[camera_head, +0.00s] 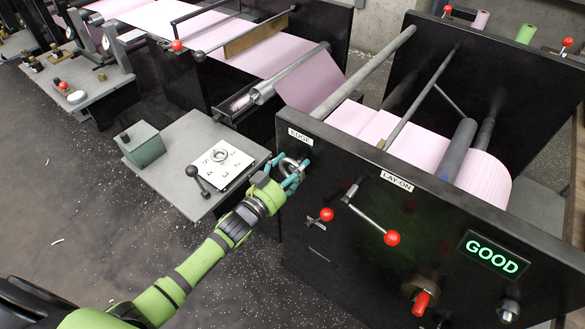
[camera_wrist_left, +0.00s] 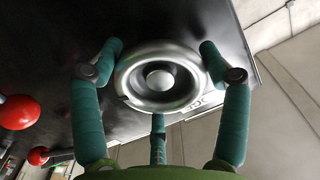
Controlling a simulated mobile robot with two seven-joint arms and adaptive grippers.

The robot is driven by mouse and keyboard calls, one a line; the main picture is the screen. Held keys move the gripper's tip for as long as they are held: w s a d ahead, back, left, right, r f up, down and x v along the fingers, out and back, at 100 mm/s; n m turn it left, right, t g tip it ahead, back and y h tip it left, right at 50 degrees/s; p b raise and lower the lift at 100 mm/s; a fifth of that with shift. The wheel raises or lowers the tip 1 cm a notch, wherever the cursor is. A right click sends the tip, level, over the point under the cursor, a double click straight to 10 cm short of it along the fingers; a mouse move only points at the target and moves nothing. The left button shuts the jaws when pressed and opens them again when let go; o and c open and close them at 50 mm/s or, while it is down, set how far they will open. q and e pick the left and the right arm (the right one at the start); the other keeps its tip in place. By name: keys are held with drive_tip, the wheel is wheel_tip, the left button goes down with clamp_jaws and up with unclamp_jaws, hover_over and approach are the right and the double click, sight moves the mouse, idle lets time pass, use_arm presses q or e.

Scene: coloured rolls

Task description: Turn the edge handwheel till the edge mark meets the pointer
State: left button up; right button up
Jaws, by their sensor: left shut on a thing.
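The edge handwheel (camera_head: 290,163) is a grey metal ring on the black side panel, just below the EDGE label (camera_head: 300,137). My left gripper (camera_head: 291,175) is at the wheel, its green fingers around the rim. In the left wrist view the silver handwheel (camera_wrist_left: 160,79) faces the camera, with a round hub. The fingers of my left gripper (camera_wrist_left: 160,62) are on its left and right sides, and a third is below. They are shut on the wheel. I cannot make out the edge mark or the pointer. My right gripper is not in view.
The LAY-ON lever (camera_head: 370,220) with a red knob is right of the wheel, and a smaller red knob (camera_head: 326,214) is nearer. A lit display (camera_head: 492,254) reads GOOD. A grey side table (camera_head: 170,150) with a numbered dial plate (camera_head: 221,165) stands to the left.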

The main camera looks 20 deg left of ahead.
use_arm(q)
drive_tip(key=m, duration=0.3)
drive_tip(key=f+m, duration=0.1)
drive_tip(key=m, duration=0.2)
drive_tip(key=shift+s+a, duration=0.1)
drive_tip(key=m+b, duration=0.1)
drive_tip(key=m, duration=0.3)
drive_tip(key=shift+a+r+m, duration=0.1)
drive_tip(key=shift+m, duration=0.2)
drive_tip(key=shift+r+m, duration=0.1)
drive_tip(key=shift+m, duration=1)
drive_tip(key=shift+a, duration=0.1)
drive_tip(key=shift+r, duration=0.1)
drive_tip(key=o, duration=1.1)
drive_tip(key=shift+o, duration=0.2)
drive_tip(key=shift+w+a, duration=0.1)
drive_tip(key=shift+w, duration=0.1)
drive_tip(key=shift+r, duration=0.1)
drive_tip(key=v, duration=1.2)
